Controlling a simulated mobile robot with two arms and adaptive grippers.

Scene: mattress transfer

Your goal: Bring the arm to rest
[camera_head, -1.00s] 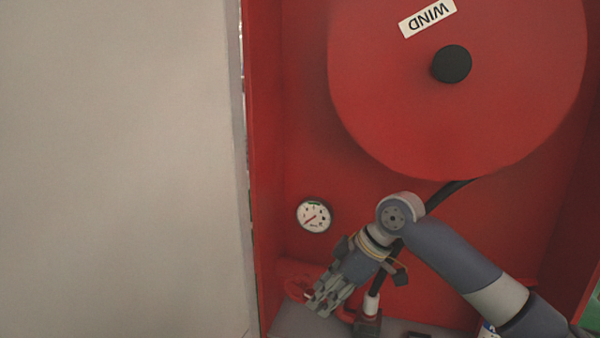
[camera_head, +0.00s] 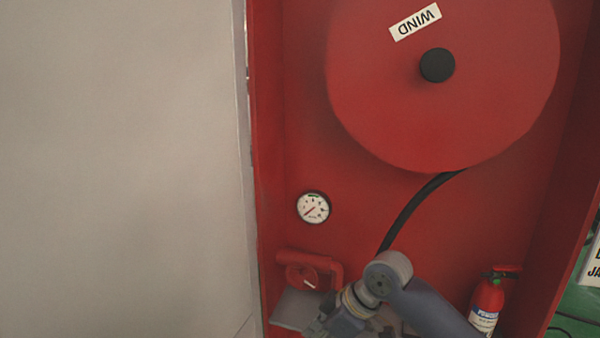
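My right arm comes in from the lower right, bent at a round grey joint. My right gripper (camera_head: 322,328) is at the bottom edge of the head view and partly cut off. It sits below and slightly right of a red valve with a handle (camera_head: 318,262), with a visible gap to the handle. Whether its fingers are open or shut does not show. My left gripper is not in view.
A red cabinet holds a red reel (camera_head: 370,110) with a "WIND" label and black knob, a black hose (camera_head: 410,205) and a white gauge (camera_head: 313,207). A red extinguisher (camera_head: 487,298) stands at lower right. A pale blank surface (camera_head: 120,170) fills the left.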

